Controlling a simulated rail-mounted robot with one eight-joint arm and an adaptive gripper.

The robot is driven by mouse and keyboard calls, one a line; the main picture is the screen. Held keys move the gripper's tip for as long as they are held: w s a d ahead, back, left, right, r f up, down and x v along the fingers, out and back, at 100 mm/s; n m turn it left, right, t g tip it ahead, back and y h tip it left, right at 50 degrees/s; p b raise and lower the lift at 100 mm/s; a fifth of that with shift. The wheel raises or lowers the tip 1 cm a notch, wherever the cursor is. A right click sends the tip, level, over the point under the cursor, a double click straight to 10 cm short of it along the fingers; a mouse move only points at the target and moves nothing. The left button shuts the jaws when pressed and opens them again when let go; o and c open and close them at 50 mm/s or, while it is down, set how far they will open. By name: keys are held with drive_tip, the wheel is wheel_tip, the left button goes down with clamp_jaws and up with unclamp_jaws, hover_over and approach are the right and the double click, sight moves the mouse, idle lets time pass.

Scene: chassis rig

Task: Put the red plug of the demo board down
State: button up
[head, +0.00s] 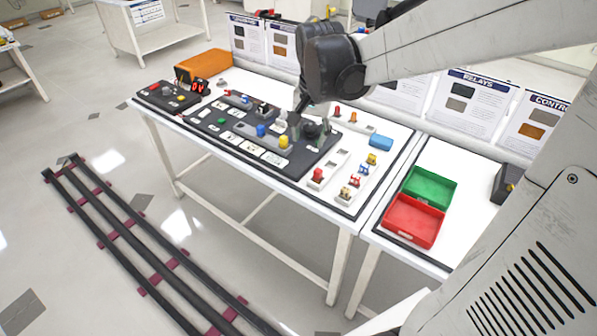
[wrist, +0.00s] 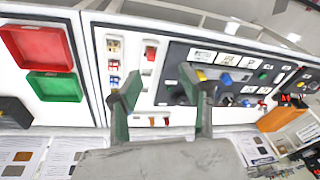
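The dark demo board (head: 235,127) lies on the white table, with blue, yellow and green parts and pale labels on it. It also shows in the wrist view (wrist: 225,73). I cannot tell for sure which red piece is the red plug: one red piece (head: 318,174) stands in a white tray right of the board, also in the wrist view (wrist: 150,54). Another small red piece (head: 337,111) stands behind, beside an orange one. My gripper (head: 312,128) is over the board's right part. In the wrist view, its fingers (wrist: 158,88) are apart with nothing held between them.
A green bin (head: 431,187) and a red bin (head: 412,222) sit on the neighbouring table. A blue block (head: 381,142) and several small coloured parts are right of the board. Poster panels (head: 462,98) stand behind. An orange case (head: 207,64) is at the back left.

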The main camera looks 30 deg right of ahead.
drive_tip(key=s+a+r+n+t, duration=0.2)
drive_tip(key=s+a+n, duration=0.2)
drive_tip(key=s, duration=0.4)
drive_tip(key=s+a+r+n+t, duration=0.1)
drive_tip(key=s+a+n+t, duration=0.1)
drive_tip(key=s+a+n, duration=0.2)
drive_tip(key=shift+s+a+r+t, duration=0.4)
drive_tip(key=shift+s+a, duration=0.55)
drive_tip(key=shift+s, duration=1)
